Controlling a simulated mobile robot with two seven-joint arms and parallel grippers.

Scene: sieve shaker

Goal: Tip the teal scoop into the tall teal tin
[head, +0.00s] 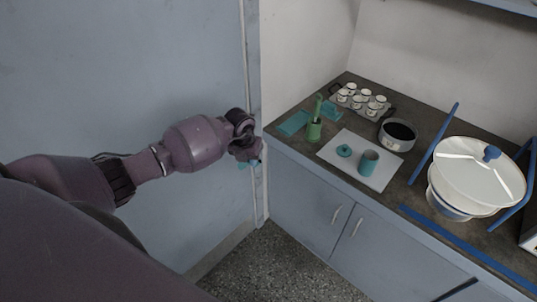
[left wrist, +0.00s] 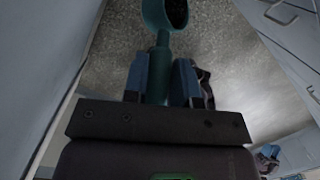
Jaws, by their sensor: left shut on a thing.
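The teal scoop (left wrist: 163,18) shows in the left wrist view, its cup at the top and its handle running down between the fingers. My left gripper (left wrist: 162,80) is shut on the scoop's handle. In the head view my left gripper (head: 248,157) is off the counter's left end, by the wall edge, with only a little teal of the scoop showing below it. The tall teal tin (head: 368,163) stands upright on a white board, its top open. A teal lid (head: 344,151) lies beside it on the board. My right gripper is not in view.
The white board (head: 340,169) lies on the dark counter. Near it are a green container with a green handle (head: 314,128), teal mats (head: 294,123), a tray of small cups (head: 362,98), a dark-filled pot (head: 397,134) and a large white lidded vessel (head: 478,175) between blue bars.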

